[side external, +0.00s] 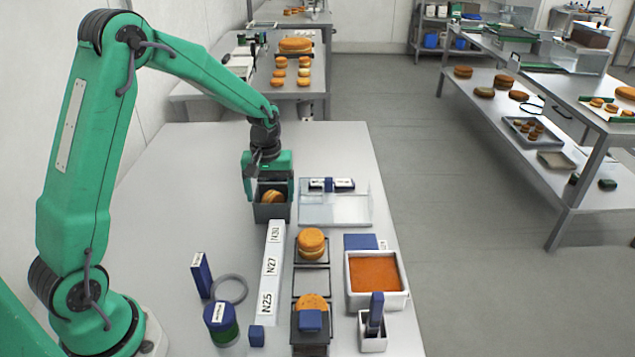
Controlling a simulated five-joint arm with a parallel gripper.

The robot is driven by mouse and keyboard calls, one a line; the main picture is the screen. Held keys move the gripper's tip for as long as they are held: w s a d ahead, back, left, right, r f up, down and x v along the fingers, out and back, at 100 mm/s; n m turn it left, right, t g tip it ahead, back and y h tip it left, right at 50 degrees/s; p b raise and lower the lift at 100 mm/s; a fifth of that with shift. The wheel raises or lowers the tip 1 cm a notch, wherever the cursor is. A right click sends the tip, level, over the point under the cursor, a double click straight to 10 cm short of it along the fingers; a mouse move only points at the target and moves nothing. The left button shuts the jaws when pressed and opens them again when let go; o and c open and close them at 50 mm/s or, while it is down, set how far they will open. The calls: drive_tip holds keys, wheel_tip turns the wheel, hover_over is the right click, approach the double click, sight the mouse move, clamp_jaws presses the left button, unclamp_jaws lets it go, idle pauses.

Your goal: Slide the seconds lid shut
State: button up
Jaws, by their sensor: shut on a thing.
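The grey seconds box (271,213) stands on the table below the arm's end, with orange-brown rounds (272,197) showing through its open near part. My gripper (268,186) is down at the far part of the box, its green fingers to the left and right. It is shut on what appears to be the box's lid, which is mostly hidden by the gripper. The near part of the box is uncovered.
A clear tray (348,213) sits right of the box. A white label strip (271,265), stacked rounds (311,243), an orange-filled container (376,278) and a green-blue jar (222,325) stand nearer.

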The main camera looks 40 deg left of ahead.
drive_tip(key=shift+s+d+f, duration=0.15)
drive_tip(key=shift+s+d, duration=0.1)
drive_tip(key=shift+d, duration=0.05)
drive_tip(key=shift+s+d, duration=1.05)
drive_tip(key=c, duration=1.5)
drive_tip(key=shift+s+d, duration=0.1)
drive_tip(key=shift+s, duration=0.05)
clamp_jaws()
drive_tip(key=shift+s+d, duration=1.7)
drive_tip(key=shift+s+d, duration=0.1)
drive_tip(key=shift+d, duration=0.05)
drive_tip(key=shift+s+d, duration=3)
drive_tip(key=shift+s, duration=0.1)
drive_tip(key=shift+s+d, duration=3.05)
drive_tip(key=shift+d, duration=0.05)
